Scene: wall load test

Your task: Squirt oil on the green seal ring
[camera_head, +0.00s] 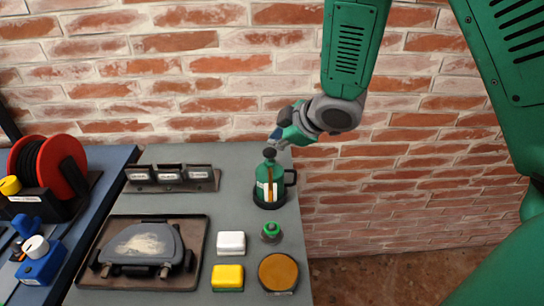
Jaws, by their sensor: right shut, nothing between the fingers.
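A green oil can (262,181) with a dark cap and a dark handle on its right side stands upright in a dark round holder near the table's right edge. My right gripper (278,139) is just above the can's cap, its fingers shut and empty. Whether it touches the cap I cannot tell. A small green round piece (270,230) with a dark base sits in front of the can; it may be the green seal ring, but it is too small to be sure. My left gripper is out of view.
A dark tray (198,250) holds a grey dusty device (145,243). A labelled rack (172,178) stands behind it. A white block (231,243), a yellow sponge (227,277) and a round tan pad (278,272) lie at the front. A red reel (66,166) is left; a brick wall is behind.

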